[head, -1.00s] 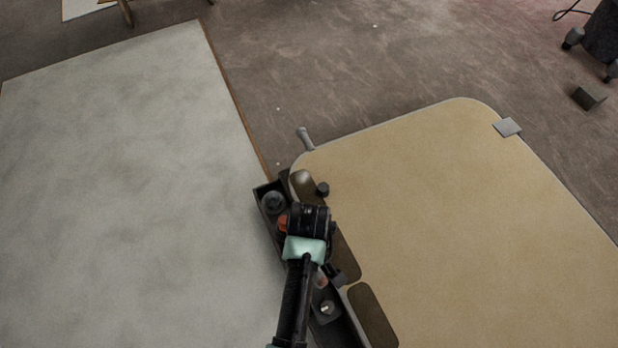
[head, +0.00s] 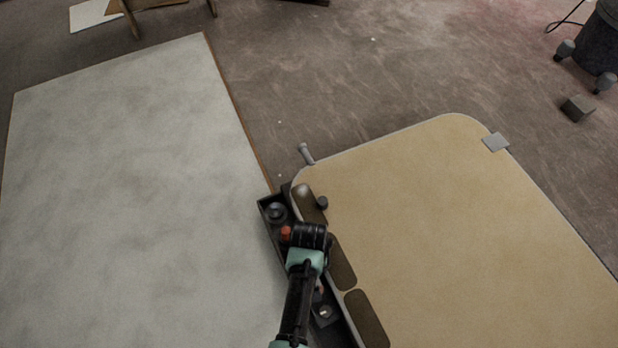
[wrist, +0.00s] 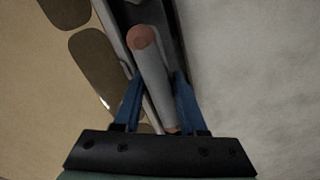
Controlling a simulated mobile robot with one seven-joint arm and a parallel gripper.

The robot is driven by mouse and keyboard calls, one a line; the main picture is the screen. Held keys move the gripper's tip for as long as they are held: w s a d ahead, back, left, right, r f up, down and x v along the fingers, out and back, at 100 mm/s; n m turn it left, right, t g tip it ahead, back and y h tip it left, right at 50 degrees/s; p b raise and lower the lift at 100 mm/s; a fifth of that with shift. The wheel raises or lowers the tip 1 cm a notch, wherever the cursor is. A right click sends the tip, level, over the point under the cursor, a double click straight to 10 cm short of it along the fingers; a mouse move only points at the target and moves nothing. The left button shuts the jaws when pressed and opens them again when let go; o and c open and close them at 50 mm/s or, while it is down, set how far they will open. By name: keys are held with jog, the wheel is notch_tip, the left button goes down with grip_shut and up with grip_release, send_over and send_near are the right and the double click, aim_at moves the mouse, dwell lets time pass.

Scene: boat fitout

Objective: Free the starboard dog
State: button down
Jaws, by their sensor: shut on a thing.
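My gripper (wrist: 158,88) has blue fingers on both sides of a grey bar (wrist: 152,78) with a salmon-coloured round end, and is shut on it. The bar lies over a narrow dark tray (wrist: 113,22); I cannot tell whether it touches the tray floor. In the head view my arm hides the fingers and most of the bar. A flat grey plate (head: 496,142) sits on the panel's far edge. I cannot tell which of these is the starboard dog.
The tray (head: 265,213) also holds a dark round part (head: 276,211) and an orange part (head: 286,232). Dark oval openings (head: 367,318) line the panel's left side. A large pale board (head: 120,180) lies to the left. A dark block (head: 577,108) lies on open floor.

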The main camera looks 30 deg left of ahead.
jog(key=shift+s, duration=0.1)
dwell(0.3)
jog(key=c, duration=0.5)
grip_release()
jog(key=shift+r, duration=0.1)
notch_tip(320, 180, up, 13)
jog(key=p, duration=0.8)
